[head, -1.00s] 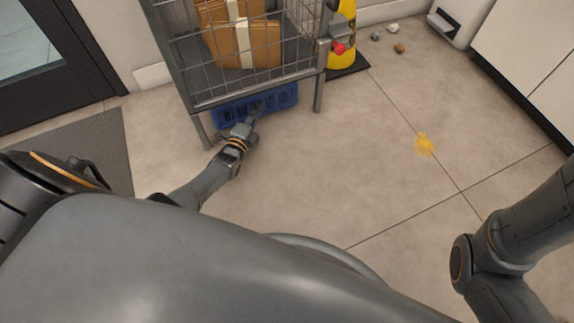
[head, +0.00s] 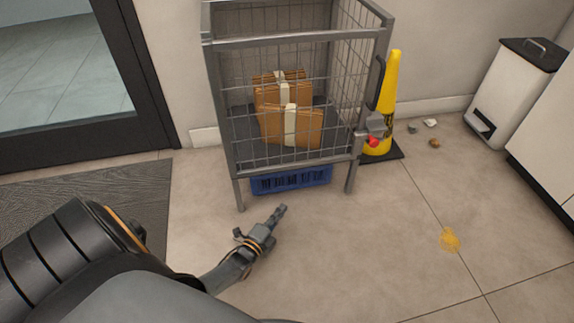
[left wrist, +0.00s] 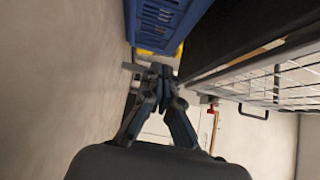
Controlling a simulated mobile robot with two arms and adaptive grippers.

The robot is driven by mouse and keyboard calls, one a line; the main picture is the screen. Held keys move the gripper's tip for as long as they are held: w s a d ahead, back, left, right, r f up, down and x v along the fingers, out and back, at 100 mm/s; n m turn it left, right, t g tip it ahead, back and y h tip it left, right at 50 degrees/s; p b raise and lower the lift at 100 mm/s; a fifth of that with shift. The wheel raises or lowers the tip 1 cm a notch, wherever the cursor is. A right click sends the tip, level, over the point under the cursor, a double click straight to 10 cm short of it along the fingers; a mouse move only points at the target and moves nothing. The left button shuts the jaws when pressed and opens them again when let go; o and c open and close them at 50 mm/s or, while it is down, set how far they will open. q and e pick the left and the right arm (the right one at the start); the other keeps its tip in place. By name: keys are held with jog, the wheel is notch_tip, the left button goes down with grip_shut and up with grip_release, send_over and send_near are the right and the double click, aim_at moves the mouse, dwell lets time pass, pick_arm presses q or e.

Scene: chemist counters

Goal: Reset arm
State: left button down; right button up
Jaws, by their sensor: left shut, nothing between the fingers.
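My left gripper (head: 279,212) is low over the floor, in front of the wire cage cart (head: 232,160). Its fingers are shut with nothing between them, and its tip points toward the cart. In the left wrist view the closed fingers (left wrist: 160,72) show in the middle. A blue crate (head: 290,181) is under the cart, just beyond the gripper and apart from it in the head view. The crate also shows at the top of the left wrist view (left wrist: 168,20). My right gripper is not in view.
Brown boxes (head: 290,125) are inside the cart. A yellow cone (head: 390,85) stands at its right. A white bin (head: 510,95) and small debris (head: 434,143) are further right. A yellow stain (head: 450,240) marks the open floor. A dark mat (head: 90,190) lies left.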

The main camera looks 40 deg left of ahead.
pick_arm(q)
jog(key=shift+s, duration=0.45)
